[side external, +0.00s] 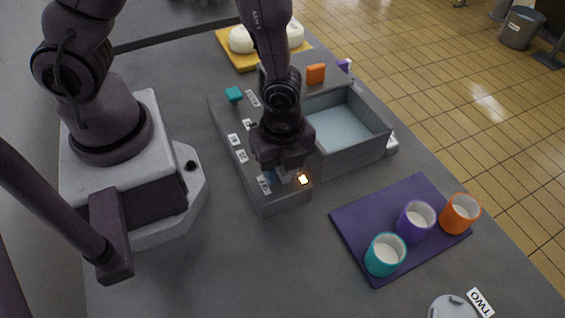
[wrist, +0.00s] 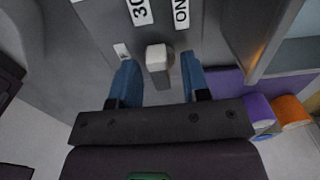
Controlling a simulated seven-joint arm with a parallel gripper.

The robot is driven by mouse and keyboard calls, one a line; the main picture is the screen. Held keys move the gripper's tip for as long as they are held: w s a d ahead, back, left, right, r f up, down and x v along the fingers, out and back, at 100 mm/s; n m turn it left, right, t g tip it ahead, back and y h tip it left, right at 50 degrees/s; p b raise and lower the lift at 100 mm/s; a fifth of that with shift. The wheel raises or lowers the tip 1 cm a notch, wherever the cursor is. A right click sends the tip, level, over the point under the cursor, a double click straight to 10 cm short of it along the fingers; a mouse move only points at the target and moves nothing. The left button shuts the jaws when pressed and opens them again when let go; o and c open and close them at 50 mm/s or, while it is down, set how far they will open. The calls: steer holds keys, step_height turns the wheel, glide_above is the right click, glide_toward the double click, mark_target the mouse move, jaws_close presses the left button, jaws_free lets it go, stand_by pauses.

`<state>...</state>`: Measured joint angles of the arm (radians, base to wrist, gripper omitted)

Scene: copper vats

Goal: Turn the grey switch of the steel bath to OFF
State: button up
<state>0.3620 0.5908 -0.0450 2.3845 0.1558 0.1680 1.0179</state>
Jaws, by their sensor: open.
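The steel bath (side external: 350,160) is a grey open box with pale blue liquid, set in a grey unit at the middle of the table. The grey switch (wrist: 158,58) is a pale knob on the unit's panel in the wrist view, with an ON label (wrist: 181,12) above it and to the right. My gripper (wrist: 160,75) is open, with its two blue fingers on either side of the switch and gaps showing between. In the side view my gripper (side external: 282,178) is low over the panel's near end and hides the switch. A small lamp (side external: 303,179) glows orange-white beside it.
A purple mat (side external: 350,222) with teal, purple and orange cups lies to the right. Several white labels and a teal block (side external: 234,94) are on the panel. An orange block (side external: 316,74) sits behind the bath. A yellow board (side external: 234,57) with white rounded items is at the back.

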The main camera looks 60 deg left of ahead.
jaws_close()
steer(key=shift+n, duration=0.4)
steer(key=n, duration=0.3)
steer(key=shift+n, duration=0.4)
steer(key=n, duration=0.9)
steer(key=shift+n, duration=2.2)
